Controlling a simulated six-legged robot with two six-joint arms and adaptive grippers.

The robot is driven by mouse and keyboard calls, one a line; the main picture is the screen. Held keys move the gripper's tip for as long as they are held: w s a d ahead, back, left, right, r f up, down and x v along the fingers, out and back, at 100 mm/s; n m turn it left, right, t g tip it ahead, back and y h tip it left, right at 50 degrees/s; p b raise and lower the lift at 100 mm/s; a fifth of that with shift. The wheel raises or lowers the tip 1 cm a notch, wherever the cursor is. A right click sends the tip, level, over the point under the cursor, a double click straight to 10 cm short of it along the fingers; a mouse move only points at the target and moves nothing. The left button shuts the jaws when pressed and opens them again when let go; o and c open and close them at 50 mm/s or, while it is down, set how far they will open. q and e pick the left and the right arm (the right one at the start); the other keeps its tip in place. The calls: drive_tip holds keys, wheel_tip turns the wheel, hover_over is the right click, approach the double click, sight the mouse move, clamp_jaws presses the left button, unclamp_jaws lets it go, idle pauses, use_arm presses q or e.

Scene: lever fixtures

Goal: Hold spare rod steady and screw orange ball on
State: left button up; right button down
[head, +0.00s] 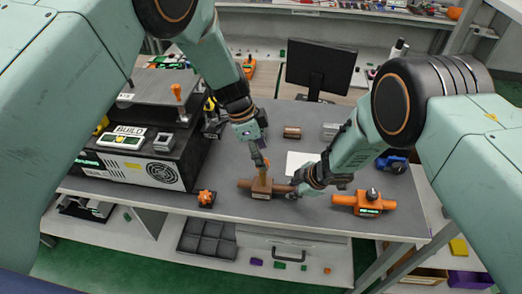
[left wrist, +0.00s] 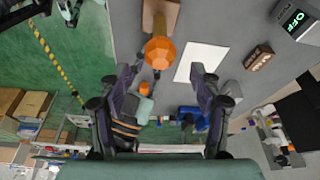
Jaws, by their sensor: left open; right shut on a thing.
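A brown wooden fixture (head: 261,196) with a brown bar lying across it stands near the table's front edge. My left gripper (head: 260,157) is open above the fixture. In the left wrist view its fingers (left wrist: 164,76) are apart, with the ball just beyond their tips, roughly centred. My right gripper (head: 298,186) is shut at the fixture's right side; its fingers hide what it grips, apparently the rod's end.
An orange lever fixture (head: 364,203) stands at the right, and a small orange knob (head: 206,197) at the left. A white sheet (head: 298,160) lies behind the right gripper. A control box (head: 130,165) fills the left; a blue object (head: 391,163) lies at the right.

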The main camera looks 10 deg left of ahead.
use_arm(q)
drive_tip(key=n+t, duration=0.1)
drive_tip(key=n, duration=0.3)
drive_tip(key=shift+s+d, duration=0.1)
drive_tip(key=shift+f, duration=0.1)
drive_tip(key=shift+f, duration=1.4)
clamp_jaws()
drive_tip(key=m, duration=0.2)
drive_tip(key=shift+m+g, duration=0.3)
drive_tip(key=shift+c, duration=0.3)
unclamp_jaws()
